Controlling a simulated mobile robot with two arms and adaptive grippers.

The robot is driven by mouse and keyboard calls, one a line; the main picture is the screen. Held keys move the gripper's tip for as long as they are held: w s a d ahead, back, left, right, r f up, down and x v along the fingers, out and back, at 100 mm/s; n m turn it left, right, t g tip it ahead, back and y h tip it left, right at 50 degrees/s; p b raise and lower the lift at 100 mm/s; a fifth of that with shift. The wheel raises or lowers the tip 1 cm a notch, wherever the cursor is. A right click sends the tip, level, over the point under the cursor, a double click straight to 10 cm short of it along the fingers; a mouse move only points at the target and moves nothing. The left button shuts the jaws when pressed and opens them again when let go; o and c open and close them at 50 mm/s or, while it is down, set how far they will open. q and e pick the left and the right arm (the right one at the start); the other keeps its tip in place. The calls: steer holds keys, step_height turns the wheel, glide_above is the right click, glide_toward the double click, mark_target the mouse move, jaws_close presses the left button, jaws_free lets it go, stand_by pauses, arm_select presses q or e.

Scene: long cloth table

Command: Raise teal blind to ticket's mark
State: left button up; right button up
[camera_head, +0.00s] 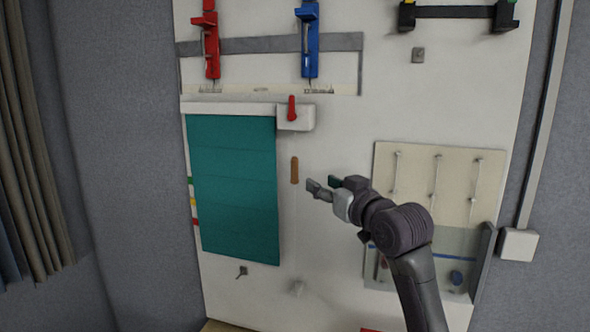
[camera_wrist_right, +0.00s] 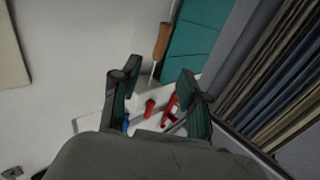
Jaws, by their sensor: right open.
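The teal blind (camera_head: 235,185) hangs unrolled from a white rail (camera_head: 225,107) on the panel; it also shows in the wrist view (camera_wrist_right: 197,38). A white box (camera_head: 301,121) with a red lever (camera_head: 291,108) sits at the rail's right end. A thin cord with a brown wooden handle (camera_head: 294,170) hangs below the box. Green (camera_head: 189,181), yellow (camera_head: 193,202) and red (camera_head: 195,222) marks line the blind's left edge. My right gripper (camera_head: 322,187) is open and empty, just right of the handle; in the wrist view the handle (camera_wrist_right: 162,41) lies beyond the fingertips. No ticket is clearly identifiable.
Red (camera_head: 211,45) and blue (camera_head: 311,42) clamp-like fixtures are above the blind. A small key-like piece (camera_head: 242,271) is below it. A cream board with hooks (camera_head: 415,165) and a clear-fronted pocket (camera_head: 450,250) are at right. Curtains (camera_head: 35,150) hang at far left.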

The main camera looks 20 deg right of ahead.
mark_target(297, 171)
steer(key=w+p, duration=0.1)
steer(key=w, duration=0.3)
steer(key=w+a+p, duration=0.1)
steer(key=w+p, duration=0.1)
steer(key=w, duration=0.2)
steer(key=w+a+p, duration=0.1)
steer(key=w+p, duration=0.1)
steer(key=w, duration=0.2)
steer(key=shift+a, duration=0.25)
steer(key=shift+w+a+f+p, duration=0.1)
steer(key=shift+w+f+p, duration=0.05)
steer(key=shift+w+p, duration=0.35)
jaws_close()
